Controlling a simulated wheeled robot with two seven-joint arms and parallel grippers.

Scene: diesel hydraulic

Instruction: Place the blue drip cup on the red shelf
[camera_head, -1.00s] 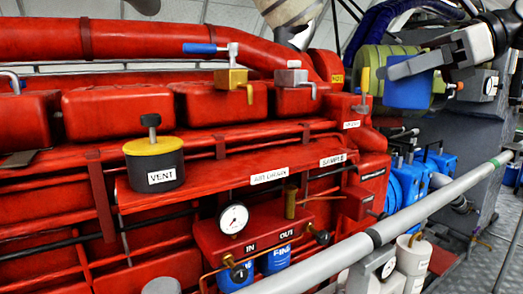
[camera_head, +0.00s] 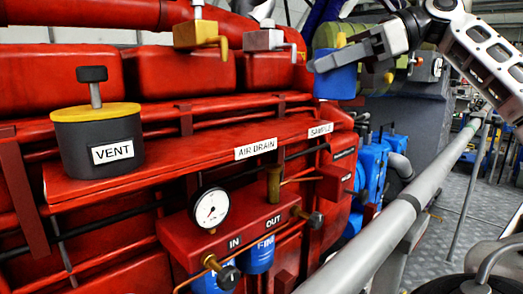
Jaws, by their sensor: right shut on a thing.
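The blue drip cup (camera_head: 335,80) hangs at the upper right in the head view. My right gripper (camera_head: 330,62), grey with flat fingers, is shut on the cup near its top and partly covers it. The cup is upright or nearly so. The red shelf (camera_head: 200,158) is a long ledge on the red engine, with AIR DRAIN and SAMPLE labels along its front edge. The cup shows above and to the right of the shelf's right end, apart from it. My left gripper is not in view.
A dark VENT canister (camera_head: 98,150) with a yellow lid stands at the shelf's left end. The shelf's middle is bare. Brass valve (camera_head: 200,36) and grey valve (camera_head: 265,40) sit above. A gauge (camera_head: 210,208) and a grey handrail (camera_head: 385,235) are below and in front.

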